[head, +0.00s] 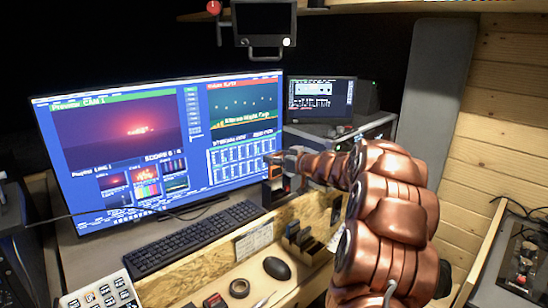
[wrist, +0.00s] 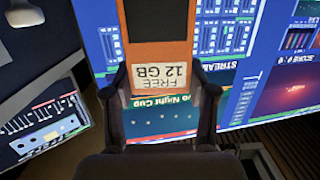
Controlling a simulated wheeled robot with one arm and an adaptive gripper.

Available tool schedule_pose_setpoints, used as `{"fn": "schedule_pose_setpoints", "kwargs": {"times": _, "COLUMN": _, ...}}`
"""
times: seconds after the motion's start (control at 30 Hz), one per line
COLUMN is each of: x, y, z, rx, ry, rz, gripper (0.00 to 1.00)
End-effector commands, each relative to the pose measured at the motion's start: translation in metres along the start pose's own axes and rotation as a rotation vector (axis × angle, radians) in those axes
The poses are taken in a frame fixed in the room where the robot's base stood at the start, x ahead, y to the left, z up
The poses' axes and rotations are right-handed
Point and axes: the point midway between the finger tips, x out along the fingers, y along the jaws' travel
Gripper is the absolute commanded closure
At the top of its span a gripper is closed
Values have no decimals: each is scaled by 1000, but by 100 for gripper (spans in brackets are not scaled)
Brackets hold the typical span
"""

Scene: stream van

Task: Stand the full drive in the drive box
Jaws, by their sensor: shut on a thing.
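My gripper (head: 278,164) is shut on a drive (head: 273,190), which hangs in front of the big monitor's lower right corner. In the wrist view the drive (wrist: 157,45) shows an orange face with a dark end and a pale label reading "FREE 12 GB", upside down. The fingers (wrist: 161,108) stand on either side of it. A dark slotted rack (head: 303,243), seemingly the drive box, stands on the desk below and right of the held drive. Upright dark pieces show in it, but I cannot read any labels there. The held drive is above and apart from it.
The big monitor (head: 165,145) is close behind my gripper. A keyboard (head: 190,240), a mouse (head: 277,268), a tape roll (head: 239,288) and a button pad (head: 103,294) lie on the desk. A small screen (head: 320,98) stands at the back right.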

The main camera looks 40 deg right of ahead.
Motion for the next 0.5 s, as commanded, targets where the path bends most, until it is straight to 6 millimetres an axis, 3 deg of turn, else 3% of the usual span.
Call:
{"fn": "schedule_pose_setpoints", "kwargs": {"times": 0.27, "x": -4, "y": 0, "z": -2, "rx": 1, "ry": -2, "rz": 1, "gripper": 81}}
{"fn": "schedule_pose_setpoints", "kwargs": {"times": 0.5, "x": 1, "y": -2, "z": 23, "rx": 1, "ry": -3, "rz": -1, "gripper": 81}}
